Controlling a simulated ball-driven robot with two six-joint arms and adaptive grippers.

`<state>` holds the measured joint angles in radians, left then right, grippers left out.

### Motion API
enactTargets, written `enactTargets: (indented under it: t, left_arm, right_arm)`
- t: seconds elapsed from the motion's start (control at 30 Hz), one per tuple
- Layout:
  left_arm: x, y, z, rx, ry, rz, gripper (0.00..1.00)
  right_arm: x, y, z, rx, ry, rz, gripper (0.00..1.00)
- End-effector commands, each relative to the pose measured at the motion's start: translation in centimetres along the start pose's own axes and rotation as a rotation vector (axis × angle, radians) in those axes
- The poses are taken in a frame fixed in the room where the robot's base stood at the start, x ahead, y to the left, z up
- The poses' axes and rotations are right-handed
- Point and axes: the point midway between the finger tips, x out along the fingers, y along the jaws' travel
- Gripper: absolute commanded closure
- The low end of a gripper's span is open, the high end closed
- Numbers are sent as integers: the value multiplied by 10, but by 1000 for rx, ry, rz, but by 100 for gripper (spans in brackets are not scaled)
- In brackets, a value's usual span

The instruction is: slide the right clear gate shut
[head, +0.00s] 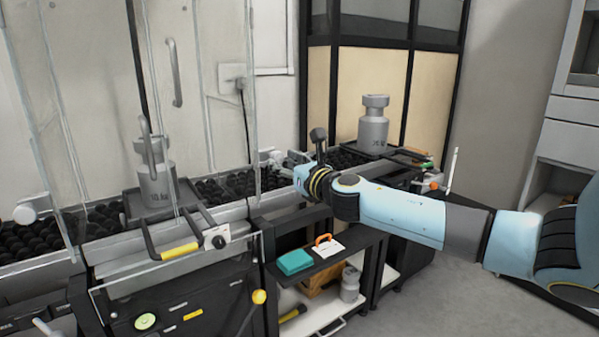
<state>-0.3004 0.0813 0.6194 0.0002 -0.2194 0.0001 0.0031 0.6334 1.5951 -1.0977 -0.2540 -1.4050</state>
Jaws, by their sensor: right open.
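Clear panels with pale edges stand around the scale at the left. I take the right clear gate (228,125) to be the panel on the right of these, but its exact outline is hard to tell. A grey bar handle (174,74) shows high on the clear panels, and another one stands lower, in front of a grey weight (155,182). My right arm reaches in from the right, and my right gripper (277,160) is open, small and partly hidden by its wrist. It is just right of the panel's edge; contact cannot be told. My left gripper is out of view.
Another grey weight (373,126) stands on a dark plate at the back right. Black rollers (238,185) run between the two weights. Below my arm, a shelf holds a teal box (294,262). Grey floor (450,295) is clear at the lower right.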

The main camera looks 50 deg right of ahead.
Motion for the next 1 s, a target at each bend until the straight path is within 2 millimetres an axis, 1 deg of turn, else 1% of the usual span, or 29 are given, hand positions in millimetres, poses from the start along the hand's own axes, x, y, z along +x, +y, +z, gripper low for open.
enactTargets:
  t: [0.03, 0.2, 0.3, 0.4, 0.57, 1.0]
  left_arm:
    - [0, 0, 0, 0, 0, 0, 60]
    - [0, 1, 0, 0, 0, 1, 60]
    - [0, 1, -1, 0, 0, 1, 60]
    - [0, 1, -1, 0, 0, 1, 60]
    - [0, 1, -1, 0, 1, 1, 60]
    - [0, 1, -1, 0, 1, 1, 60]
  right_arm:
    - [-13, 1, -1, -5, 4, 4, 59]
    - [-50, 0, -2, -4, 5, 2, 59]
    - [-66, 0, -2, -3, 4, 3, 59]
    - [-77, 0, -2, -1, 5, 1, 59]
    - [-83, 0, -1, 1, 2, 0, 59]
    - [-82, 0, -2, 1, 2, 0, 59]
